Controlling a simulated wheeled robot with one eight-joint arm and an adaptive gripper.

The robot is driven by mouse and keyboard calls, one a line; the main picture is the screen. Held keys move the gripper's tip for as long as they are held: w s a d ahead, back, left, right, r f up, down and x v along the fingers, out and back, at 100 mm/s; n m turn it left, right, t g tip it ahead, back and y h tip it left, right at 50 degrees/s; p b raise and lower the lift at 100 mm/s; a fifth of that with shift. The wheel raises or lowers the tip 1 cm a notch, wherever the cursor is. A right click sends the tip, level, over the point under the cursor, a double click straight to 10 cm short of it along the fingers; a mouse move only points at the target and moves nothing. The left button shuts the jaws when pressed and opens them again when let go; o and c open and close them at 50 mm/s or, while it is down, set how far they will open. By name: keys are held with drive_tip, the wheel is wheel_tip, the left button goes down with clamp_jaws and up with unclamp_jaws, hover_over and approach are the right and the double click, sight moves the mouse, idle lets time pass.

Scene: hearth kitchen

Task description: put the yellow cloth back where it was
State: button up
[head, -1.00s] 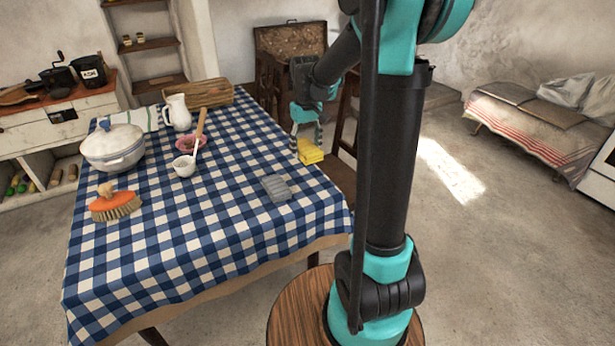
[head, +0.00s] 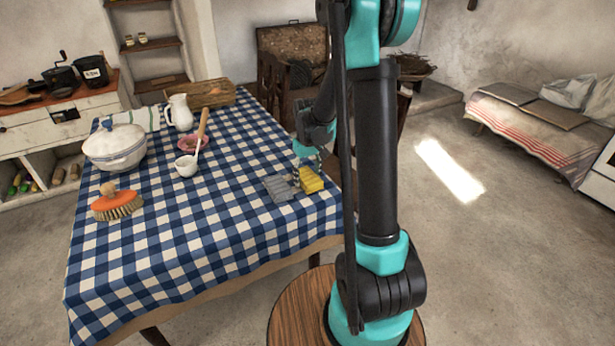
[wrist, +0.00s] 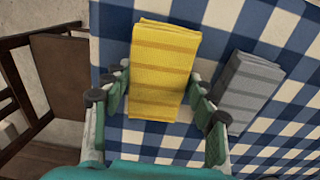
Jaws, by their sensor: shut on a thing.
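The yellow cloth (head: 311,180) is a folded, striped bundle at the right edge of the checked table, and it fills the middle of the wrist view (wrist: 164,70). My gripper (wrist: 155,93) is shut on the yellow cloth, with a finger at each side of it. In the head view my gripper (head: 308,172) is low over the table edge, partly hidden by my arm. I cannot tell whether the cloth touches the tabletop. A grey folded cloth (head: 279,189) lies just left of it in the head view; in the wrist view it is on the right (wrist: 249,85).
The blue checked tablecloth (head: 200,250) has free room at the front. A brush (head: 117,205), a white tureen (head: 115,147), a small white cup (head: 186,166), a pink bowl (head: 190,142) and a jug (head: 179,112) stand further left. A wooden chair (wrist: 70,75) is beside the table edge.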

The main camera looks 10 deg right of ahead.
sight(308, 176)
drive_tip(key=o, duration=1.2)
drive_tip(key=shift+f, duration=0.1)
wheel_tip(308, 176, up, 12)
drive_tip(key=f, duration=0.1)
drive_tip(key=s+d+f+m+t, duration=0.1)
drive_tip(key=s+d+f+t, duration=0.1)
drive_tip(key=s, duration=0.9)
drive_tip(key=s+d+f+m+t, duration=0.2)
drive_tip(key=s+f, duration=0.3)
drive_tip(key=s, duration=0.6)
drive_tip(key=shift+m, duration=0.3)
